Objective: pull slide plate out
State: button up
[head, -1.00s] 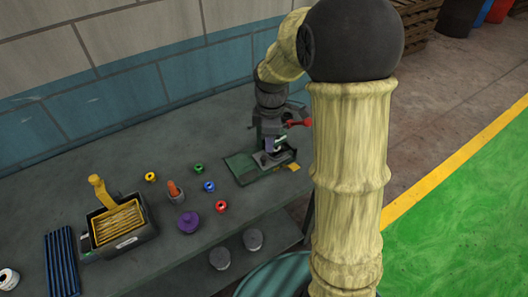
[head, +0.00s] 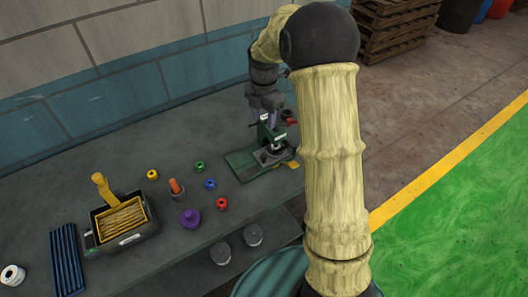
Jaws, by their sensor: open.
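A small bench press with a green body (head: 265,136) and a red-ended handle (head: 290,121) stands near the right end of the workbench. A grey plate (head: 272,154), which looks like the slide plate, lies at its base, with a small yellow piece (head: 292,164) at the plate's front right edge. How far the plate sits out is too small to tell. My gripper (head: 264,121) is open and points down at the top of the press, above the plate and apart from it. Whether its fingers touch the press I cannot tell.
A green mat (head: 246,166) lies under the press. Left of it stand several small coloured spools, a purple knob-like part (head: 190,219) and an orange-topped part (head: 176,188). A black bin (head: 122,238) and a blue ribbed tray (head: 66,263) are further left. The wall is close behind.

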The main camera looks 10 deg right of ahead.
aim_at(264, 155)
notch_tip(264, 155, down, 17)
jog(key=p, duration=0.3)
jog(key=shift+r, duration=0.15)
grip_shut()
